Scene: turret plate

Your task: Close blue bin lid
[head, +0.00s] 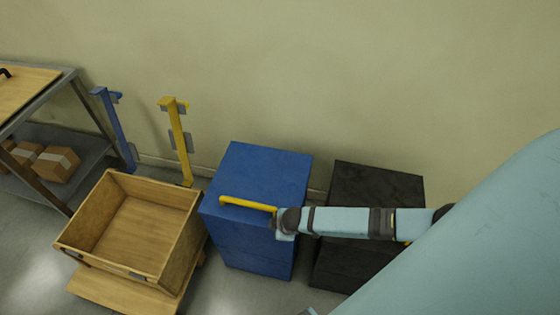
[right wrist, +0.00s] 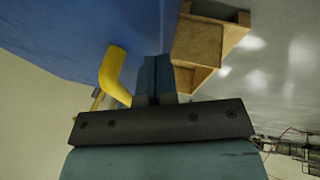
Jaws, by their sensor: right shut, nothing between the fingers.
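The blue bin (head: 262,185) stands against the wall, and its blue lid lies flat across its top. A yellow handle (head: 247,204) runs along the lid's front edge. My right gripper (head: 279,222) is at the bin's front right corner, beside the handle's right end. In the right wrist view the fingers (right wrist: 155,80) are shut and empty, close to the blue surface (right wrist: 75,30). The yellow handle (right wrist: 115,72) is to their left, not between them. Whether the fingers touch the bin is unclear. My left gripper is not in view.
A black bin (head: 375,185) stands right of the blue bin, under my right arm. An open wooden crate (head: 85,222) is on the left. Blue (head: 113,130) and yellow (head: 180,145) posts stand by the wall. A metal shelf (head: 85,147) holds boxes at far left.

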